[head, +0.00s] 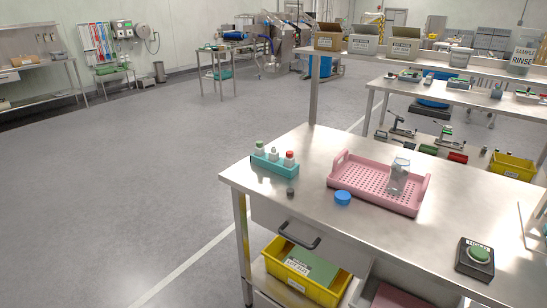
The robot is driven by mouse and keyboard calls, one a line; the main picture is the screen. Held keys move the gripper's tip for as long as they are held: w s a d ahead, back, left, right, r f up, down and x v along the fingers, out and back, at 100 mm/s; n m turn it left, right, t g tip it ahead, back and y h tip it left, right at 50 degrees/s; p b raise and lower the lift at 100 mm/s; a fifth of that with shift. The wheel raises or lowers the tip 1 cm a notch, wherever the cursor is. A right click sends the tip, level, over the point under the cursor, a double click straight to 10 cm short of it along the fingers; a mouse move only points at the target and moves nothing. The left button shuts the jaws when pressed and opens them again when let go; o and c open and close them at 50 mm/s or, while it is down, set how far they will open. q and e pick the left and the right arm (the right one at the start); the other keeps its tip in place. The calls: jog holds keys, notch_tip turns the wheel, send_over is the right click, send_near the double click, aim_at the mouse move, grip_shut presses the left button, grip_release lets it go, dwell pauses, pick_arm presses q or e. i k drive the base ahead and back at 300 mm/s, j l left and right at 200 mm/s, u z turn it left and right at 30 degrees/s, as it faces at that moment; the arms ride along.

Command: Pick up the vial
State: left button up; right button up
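Three small capped vials stand upright in a teal rack (275,167) on the near left part of the steel table. One vial has a green cap (259,144), one a whitish cap (273,151) and one a red cap (290,155). A clear container (396,178) stands on the pink perforated tray (350,183) to the right; I cannot tell if it is a vial. Neither of my grippers is in view.
A blue round lid (343,198) and a small dark cylinder (290,192) lie in front of the tray and rack. The table (400,238) is clear between the tray and button box.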

aim_at(274, 155)
jog(key=z, duration=0.4)
jog(key=j+z, duration=0.2)
jog(key=z, duration=0.2)
jog(key=i+j+z, duration=0.1)
jog(key=z, duration=0.25)
jog(key=j+z, duration=0.4)
jog(key=k+j+z, duration=0.1)
jog(key=j+z, duration=0.15)
jog(key=j, duration=0.15)
jog(key=k+j+z, duration=0.1)
jog(key=j+z, duration=0.15)
jog(key=j, duration=0.15)
jog(key=k+j, duration=0.1)
jog(key=j, duration=0.2)
jog(key=k+j+z, duration=0.15)
jog(key=j, duration=0.2)
jog(key=k+j, duration=0.1)
jog(key=j, duration=0.2)
jog(key=i+z, duration=0.05)
